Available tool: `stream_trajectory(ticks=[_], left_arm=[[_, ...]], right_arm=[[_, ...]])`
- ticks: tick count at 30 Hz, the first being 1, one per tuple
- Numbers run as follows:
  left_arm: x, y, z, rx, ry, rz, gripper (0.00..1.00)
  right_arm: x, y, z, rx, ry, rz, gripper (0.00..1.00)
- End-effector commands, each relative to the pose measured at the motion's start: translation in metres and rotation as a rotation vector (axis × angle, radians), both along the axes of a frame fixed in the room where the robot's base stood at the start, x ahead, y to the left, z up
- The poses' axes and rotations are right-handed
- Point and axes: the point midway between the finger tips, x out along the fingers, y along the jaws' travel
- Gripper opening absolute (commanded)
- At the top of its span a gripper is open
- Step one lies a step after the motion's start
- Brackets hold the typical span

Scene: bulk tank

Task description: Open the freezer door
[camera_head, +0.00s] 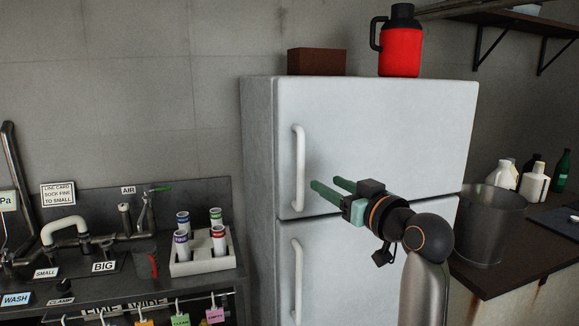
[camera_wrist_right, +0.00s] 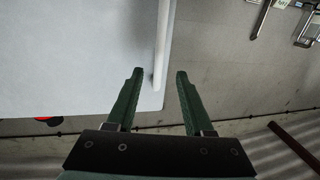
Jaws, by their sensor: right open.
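A white fridge-freezer has an upper door (camera_head: 390,130) and a lower door (camera_head: 350,270). Both doors are shut. The upper door has a white vertical bar handle (camera_head: 299,168) near its left edge, and the lower door has a similar handle (camera_head: 296,280). My right gripper (camera_head: 324,182) is open and empty, in front of the upper door just right of its handle, fingers pointing left. In the right wrist view the handle (camera_wrist_right: 162,45) lines up with the gap between the open fingers (camera_wrist_right: 158,75); I cannot tell how far off it is. My left gripper is out of view.
A red jug (camera_head: 400,55) and a brown box (camera_head: 317,62) stand on top of the fridge. A sink bench (camera_head: 215,285) with a tube rack is at left. A grey bucket (camera_head: 490,225) and bottles stand on a counter at right. A wall shelf is at upper right.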

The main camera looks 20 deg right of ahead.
Motion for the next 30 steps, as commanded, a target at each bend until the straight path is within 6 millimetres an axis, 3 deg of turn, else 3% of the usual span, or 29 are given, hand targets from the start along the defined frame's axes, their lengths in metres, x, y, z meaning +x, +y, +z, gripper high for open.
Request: stream_trajectory(ticks=[5, 21, 30], left_arm=[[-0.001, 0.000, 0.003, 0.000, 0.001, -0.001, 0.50], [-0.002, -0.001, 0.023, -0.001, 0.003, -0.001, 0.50], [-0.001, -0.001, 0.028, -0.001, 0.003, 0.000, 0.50]], right_arm=[[0.012, 0.003, 0.003, 0.002, 0.000, 0.003, 0.52], [0.094, 0.023, 0.002, 0.002, 0.001, 0.003, 0.52], [0.118, 0.028, 0.001, 0.000, 0.000, 0.001, 0.52]])
